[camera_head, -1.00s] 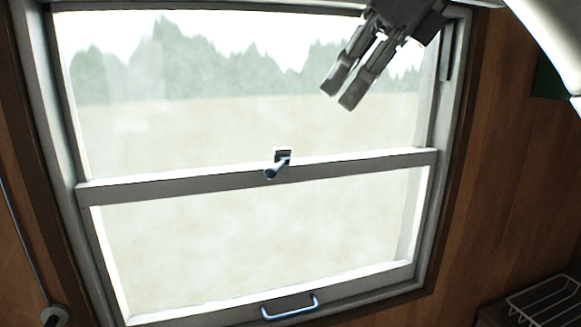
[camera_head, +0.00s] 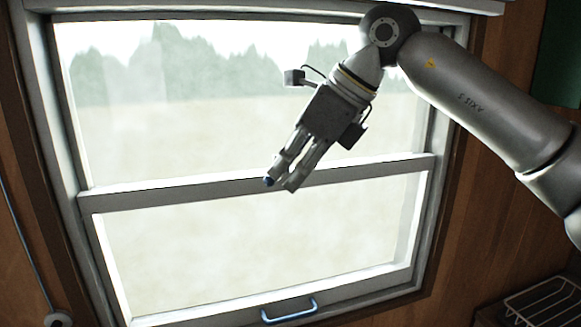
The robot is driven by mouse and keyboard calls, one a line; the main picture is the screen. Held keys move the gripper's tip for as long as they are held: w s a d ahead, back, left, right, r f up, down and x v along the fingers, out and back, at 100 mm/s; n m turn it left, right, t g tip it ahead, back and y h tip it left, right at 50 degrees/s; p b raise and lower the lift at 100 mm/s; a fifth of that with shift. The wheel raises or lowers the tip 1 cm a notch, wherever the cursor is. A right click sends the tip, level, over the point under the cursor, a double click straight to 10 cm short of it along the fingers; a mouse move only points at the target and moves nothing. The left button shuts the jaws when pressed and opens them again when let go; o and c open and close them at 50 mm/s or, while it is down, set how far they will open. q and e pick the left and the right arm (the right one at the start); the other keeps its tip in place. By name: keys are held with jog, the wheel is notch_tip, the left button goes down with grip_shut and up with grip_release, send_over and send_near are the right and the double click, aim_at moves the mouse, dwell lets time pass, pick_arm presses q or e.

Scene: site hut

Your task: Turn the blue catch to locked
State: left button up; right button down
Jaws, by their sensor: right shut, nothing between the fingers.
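The blue catch (camera_head: 268,181) sits on the window's middle rail (camera_head: 150,194). Only its blue tip shows, at the left finger of my right gripper; the rest is hidden behind the fingers. My right gripper (camera_head: 280,186) is shut with nothing held, its fingertips pointing down and left at the catch. I cannot tell whether the fingers touch the catch. My left gripper is not in view.
A blue pull handle (camera_head: 289,310) is on the window's bottom rail. A wire rack (camera_head: 545,303) stands at the lower right. A cord runs down the left wall to a round fitting (camera_head: 59,319). The lower pane is clear of obstacles.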

jog(key=shift+a+f, duration=0.4)
jog(key=shift+a, duration=0.05)
jog(key=shift+f, duration=0.15)
jog(key=shift+d, duration=0.4)
jog(key=shift+w+d, duration=0.1)
